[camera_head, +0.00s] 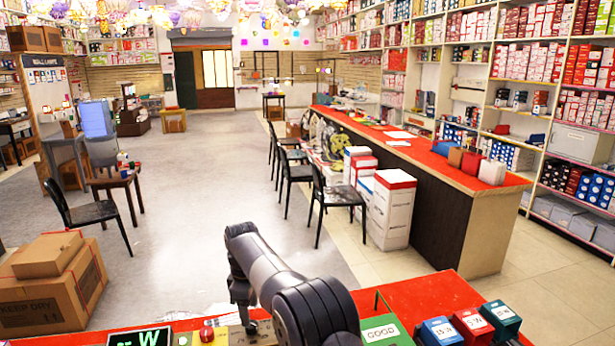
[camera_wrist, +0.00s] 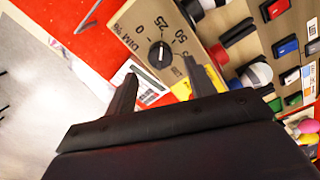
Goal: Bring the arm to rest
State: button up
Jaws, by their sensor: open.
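My gripper (camera_wrist: 160,68) is in the wrist view, with its two dark fingers spread apart and nothing seen between them. It is over or near a tan dimmer panel (camera_wrist: 143,22) with a black dial knob (camera_wrist: 159,56). Whether the fingers touch the panel cannot be told. In the head view my dark arm is bent at the bottom middle, over the near red-topped table (camera_head: 425,293). The gripper itself is not clearly visible there.
A long red-topped counter (camera_head: 420,150) stands beyond. Cardboard boxes (camera_head: 48,290) are at left. The grey floor between is open.

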notch_tip(320, 180, down, 5)
jog(key=shift+f+p, duration=0.15)
jog(key=shift+p, duration=0.3)
jog(key=shift+m, duration=0.4)
jog(key=m, duration=0.4)
jog(key=shift+m, duration=0.3)
jog(key=m, duration=1.2)
jog(key=shift+b, duration=0.3)
jog(key=m, duration=0.6)
jog(key=shift+b, duration=0.3)
jog(key=shift+m, duration=0.3)
